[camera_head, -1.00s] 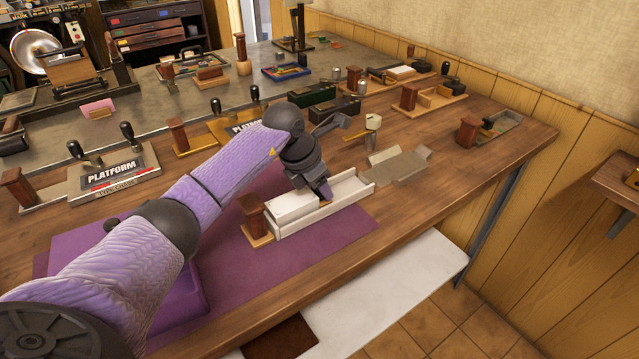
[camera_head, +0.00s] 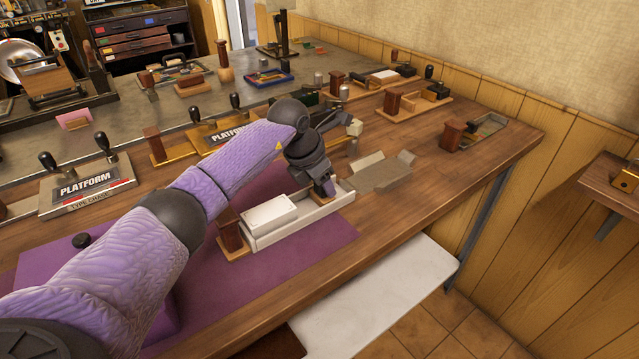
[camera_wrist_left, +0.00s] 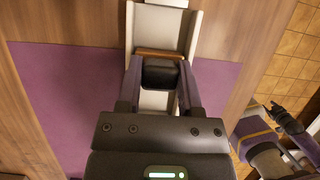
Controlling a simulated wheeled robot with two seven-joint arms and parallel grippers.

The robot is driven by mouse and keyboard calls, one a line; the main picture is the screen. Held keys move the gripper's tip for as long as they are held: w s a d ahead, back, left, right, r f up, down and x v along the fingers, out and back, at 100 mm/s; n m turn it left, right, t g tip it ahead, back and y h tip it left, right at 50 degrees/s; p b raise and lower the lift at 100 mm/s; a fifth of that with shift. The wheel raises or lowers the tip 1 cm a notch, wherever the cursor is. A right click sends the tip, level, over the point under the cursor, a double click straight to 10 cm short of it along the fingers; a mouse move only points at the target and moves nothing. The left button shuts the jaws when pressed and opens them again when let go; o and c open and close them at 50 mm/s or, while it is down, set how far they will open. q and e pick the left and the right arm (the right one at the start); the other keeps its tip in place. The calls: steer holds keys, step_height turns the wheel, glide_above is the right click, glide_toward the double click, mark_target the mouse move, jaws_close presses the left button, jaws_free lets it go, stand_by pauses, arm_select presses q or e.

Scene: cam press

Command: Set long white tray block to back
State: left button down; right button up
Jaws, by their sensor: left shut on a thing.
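The long white tray (camera_head: 290,232) lies on a purple mat on the bench, with a white box (camera_head: 270,212) in its left part. A brown wooden post (camera_head: 231,232) stands at its left end. My left gripper (camera_head: 325,192) reaches down into the tray's right part and is shut on a small wooden block (camera_head: 322,198), apart from the white box. In the left wrist view, the block's top edge (camera_wrist_left: 160,54) shows between the fingers, and the tray's bare channel (camera_wrist_left: 161,28) runs beyond it. A dark and purple arm part, apparently mine, shows at lower right; its jaw state is unclear.
A grey metal tray (camera_head: 380,175) lies just beyond the right end. Other wooden trays with handles (camera_head: 415,103) stand farther back. A platform plate (camera_head: 88,188) is at left. The purple mat (camera_head: 320,235) is clear in front of the tray.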

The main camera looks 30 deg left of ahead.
arm_select(q)
steer(key=shift+c, duration=1.2)
jaws_free()
arm_select(e)
steer(key=shift+w, duration=0.15)
arm_select(q)
steer(key=p+v, duration=0.3)
steer(key=v, duration=0.7)
arm_select(e)
steer(key=a+r, duration=0.1)
steer(key=w+a+r, duration=0.1)
steer(key=r, duration=0.1)
steer(key=shift+w, duration=0.15)
steer(key=shift+d, duration=0.1)
